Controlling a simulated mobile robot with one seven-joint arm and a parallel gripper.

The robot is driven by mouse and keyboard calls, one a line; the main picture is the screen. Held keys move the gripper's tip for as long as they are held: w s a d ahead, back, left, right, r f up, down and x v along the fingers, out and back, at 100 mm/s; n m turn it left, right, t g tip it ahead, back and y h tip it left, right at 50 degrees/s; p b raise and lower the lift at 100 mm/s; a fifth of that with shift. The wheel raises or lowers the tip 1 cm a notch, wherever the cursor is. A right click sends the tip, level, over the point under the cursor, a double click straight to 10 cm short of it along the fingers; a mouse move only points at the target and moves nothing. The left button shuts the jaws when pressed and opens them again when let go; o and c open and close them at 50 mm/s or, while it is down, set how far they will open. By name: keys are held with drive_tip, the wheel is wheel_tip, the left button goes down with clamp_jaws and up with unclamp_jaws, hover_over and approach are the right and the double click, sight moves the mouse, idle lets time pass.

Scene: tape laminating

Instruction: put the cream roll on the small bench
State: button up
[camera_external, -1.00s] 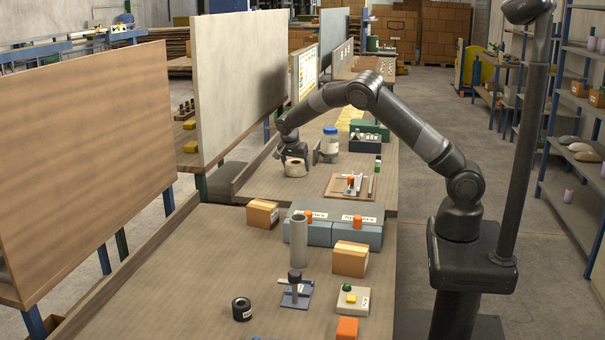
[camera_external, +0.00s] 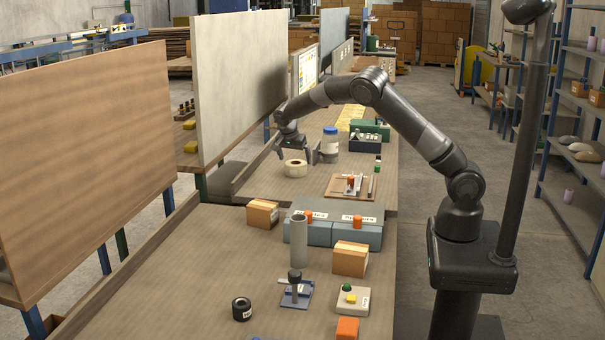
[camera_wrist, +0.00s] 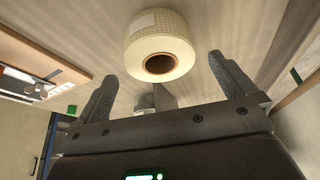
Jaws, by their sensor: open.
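The cream roll (camera_external: 295,168) lies flat on the far bench top (camera_external: 262,186), hollow core upward. In the wrist view the cream roll (camera_wrist: 161,48) shows its brown core and a white label on its side. My gripper (camera_external: 297,155) is open and empty just above the roll, with no visible contact. In the wrist view my gripper (camera_wrist: 160,78) has its two fingers spread wide, the roll beyond and between their tips. I cannot tell for certain which surface is the small bench.
A blue-lidded jar (camera_external: 329,146) stands close to the right of my gripper. A wooden board with rods (camera_external: 339,188) lies nearer the camera. Grey bins (camera_external: 342,232) and cardboard boxes (camera_external: 262,213) stand on the near bench. The bench left of the roll is clear.

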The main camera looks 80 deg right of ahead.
drive_tip(key=s+v, duration=0.1)
drive_tip(key=v, duration=0.7)
drive_tip(key=s+a+r+n+t+y, duration=0.4)
drive_tip(key=s+a+r+n, duration=0.6)
drive_tip(key=s+a+r, duration=0.45)
drive_tip(key=s+a+f+n+t, duration=0.1)
drive_tip(key=s+a+n, duration=0.4)
drive_tip(key=s, duration=0.6)
drive_tip(key=s+a+f+n+t, duration=0.1)
drive_tip(key=s+a+n, duration=0.4)
drive_tip(key=s, duration=0.6)
drive_tip(key=shift+s+a+f+y, duration=0.3)
drive_tip(key=shift+a+f, duration=0.25)
drive_tip(key=shift+a, duration=0.45)
